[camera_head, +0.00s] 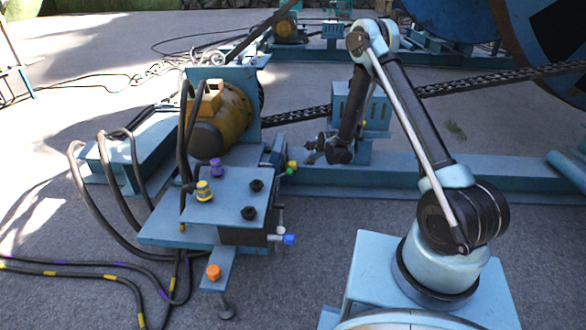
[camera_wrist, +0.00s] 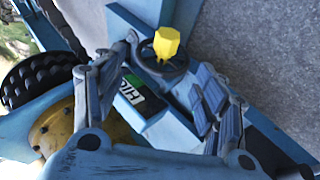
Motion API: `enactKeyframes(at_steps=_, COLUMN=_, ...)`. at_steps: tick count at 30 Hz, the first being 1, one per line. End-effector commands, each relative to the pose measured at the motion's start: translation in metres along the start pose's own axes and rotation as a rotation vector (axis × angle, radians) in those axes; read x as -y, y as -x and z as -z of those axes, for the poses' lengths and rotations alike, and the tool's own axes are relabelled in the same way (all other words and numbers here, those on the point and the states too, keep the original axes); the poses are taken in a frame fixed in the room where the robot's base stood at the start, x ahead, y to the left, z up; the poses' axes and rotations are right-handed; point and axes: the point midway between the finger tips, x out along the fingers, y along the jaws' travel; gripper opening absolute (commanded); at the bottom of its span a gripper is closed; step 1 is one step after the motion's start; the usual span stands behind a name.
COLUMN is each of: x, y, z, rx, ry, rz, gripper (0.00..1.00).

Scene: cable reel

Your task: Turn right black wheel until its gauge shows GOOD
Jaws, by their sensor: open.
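In the wrist view a black wheel (camera_wrist: 178,69) with spokes sits on a blue housing, with a yellow knob (camera_wrist: 167,42) standing up at it. My gripper (camera_wrist: 163,58) is open, its two fingers spread on either side of the wheel. I cannot tell whether either finger touches the rim. A gauge (camera_wrist: 130,97) with a green patch and white letters shows beside the left finger. The letters are partly hidden and look like part of "HIGH". In the head view my gripper (camera_head: 314,150) is beside the blue machine; the wheel cannot be made out there.
A yellow motor (camera_head: 222,115) and a blue block (camera_head: 222,192) with coloured caps stand left of my gripper. A long blue beam (camera_head: 400,175) runs behind my arm. Black hoses (camera_head: 105,268) lie on the floor at left. Open grey floor lies in front.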

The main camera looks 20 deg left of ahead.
Motion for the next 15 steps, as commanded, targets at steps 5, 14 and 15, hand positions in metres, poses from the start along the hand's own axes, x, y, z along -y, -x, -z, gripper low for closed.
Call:
enactKeyframes(at_steps=5, x=0.018, y=-0.021, z=0.007, rx=-0.018, ry=0.045, rz=-0.009, gripper=0.65)
enactKeyframes(at_steps=14, x=0.021, y=-0.043, z=0.009, rx=-0.022, ry=0.056, rz=-0.012, gripper=0.65)
enactKeyframes(at_steps=15, x=0.021, y=-0.049, z=0.009, rx=-0.021, ry=0.056, rz=-0.012, gripper=0.65)
